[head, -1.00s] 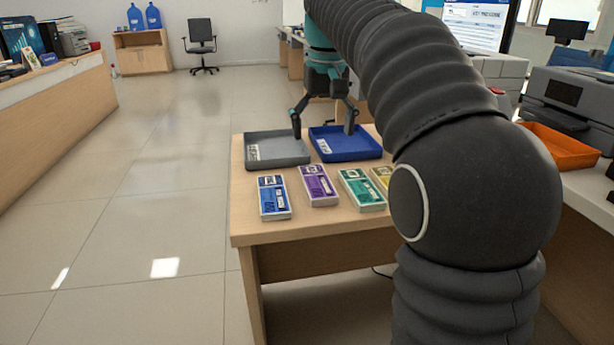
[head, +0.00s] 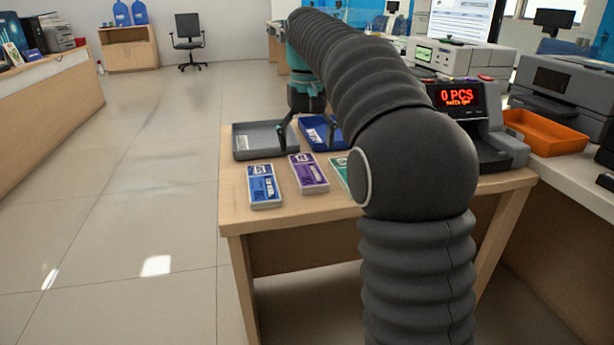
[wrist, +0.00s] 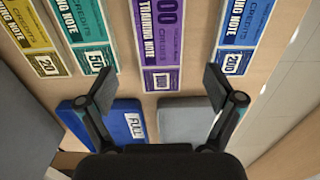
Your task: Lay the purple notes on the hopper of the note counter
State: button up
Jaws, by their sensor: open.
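The purple notes (head: 308,174) lie as a banded stack on the wooden table, between the blue notes (head: 264,187) and the green notes (head: 340,171), which my arm partly hides. In the wrist view the purple notes (wrist: 160,45) lie ahead of my gripper (wrist: 160,84), roughly midway between its spread fingers. The gripper is open and empty, above the trays in the head view. The note counter (head: 480,125) stands at the right of the table with a red "0 PCS" display. My arm hides part of it, and I cannot clearly make out its hopper.
A grey tray (head: 258,141) and a blue tray (head: 313,131) sit behind the notes. Yellow notes (wrist: 32,30) show in the wrist view. An orange tray (head: 545,132) and a printer (head: 565,90) stand right of the counter. Floor is clear at left.

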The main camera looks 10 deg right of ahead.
aim_at(307, 168)
jog(key=shift+f+b, duration=0.65)
jog(key=shift+f, duration=2.05)
jog(key=c, duration=1.4)
jog(key=shift+r, duration=0.55)
jog(key=r, duration=0.2)
jog(key=r+p, duration=0.1)
jog(key=shift+s+d+r, duration=0.2)
jog(key=shift+d+r, duration=0.2)
jog(key=s+d+r, duration=0.6)
jog(key=s+d, duration=0.1)
jog(key=d, duration=0.1)
jog(key=shift+s, duration=0.2)
